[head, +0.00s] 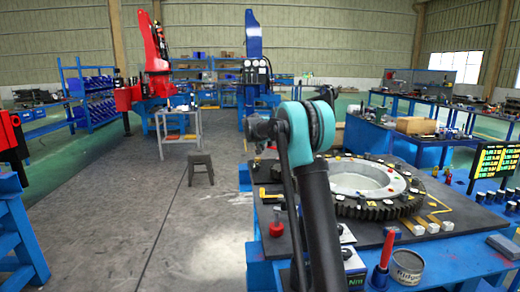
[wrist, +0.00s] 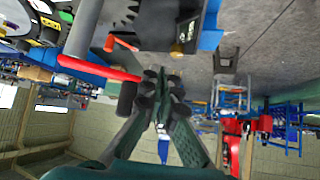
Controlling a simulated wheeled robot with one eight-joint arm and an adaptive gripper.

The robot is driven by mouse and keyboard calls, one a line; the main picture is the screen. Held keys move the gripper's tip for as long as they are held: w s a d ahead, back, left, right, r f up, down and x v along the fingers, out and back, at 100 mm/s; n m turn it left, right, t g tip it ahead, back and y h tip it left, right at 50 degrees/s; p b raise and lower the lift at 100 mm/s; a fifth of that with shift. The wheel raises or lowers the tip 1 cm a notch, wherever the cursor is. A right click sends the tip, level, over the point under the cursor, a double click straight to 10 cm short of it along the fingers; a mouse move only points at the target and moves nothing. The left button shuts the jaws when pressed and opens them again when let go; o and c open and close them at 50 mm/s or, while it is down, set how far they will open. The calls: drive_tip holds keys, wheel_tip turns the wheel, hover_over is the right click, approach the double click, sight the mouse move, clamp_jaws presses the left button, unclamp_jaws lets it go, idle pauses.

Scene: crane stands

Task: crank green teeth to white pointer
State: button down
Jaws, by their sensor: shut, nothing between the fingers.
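A large dark toothed ring (head: 378,208) with a pale inner ring (head: 352,180) lies flat on the blue bench's dark top in the head view. Small coloured marks sit around it, too small to tell which are the green teeth or the white pointer. My gripper (wrist: 158,82) shows in the wrist view, its fingers together and empty. A red rod (wrist: 100,66) ends close to the fingers, with a black grip-like piece (wrist: 127,98) by its end. I cannot tell whether they touch my gripper or belong to the crank. My gripper is hidden in the head view.
A red-handled tool (head: 387,250), a round tin (head: 407,266) and a red-based item (head: 277,224) stand on the bench's near part. A dark display (head: 494,162) stands at right. A stool (head: 201,168) stands on the open floor at left.

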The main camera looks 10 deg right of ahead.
drive_tip(key=s+a+r, duration=0.5)
drive_tip(key=s+r, duration=0.1)
drive_tip(key=shift+s+r, duration=0.35)
drive_tip(key=shift+a, duration=0.15)
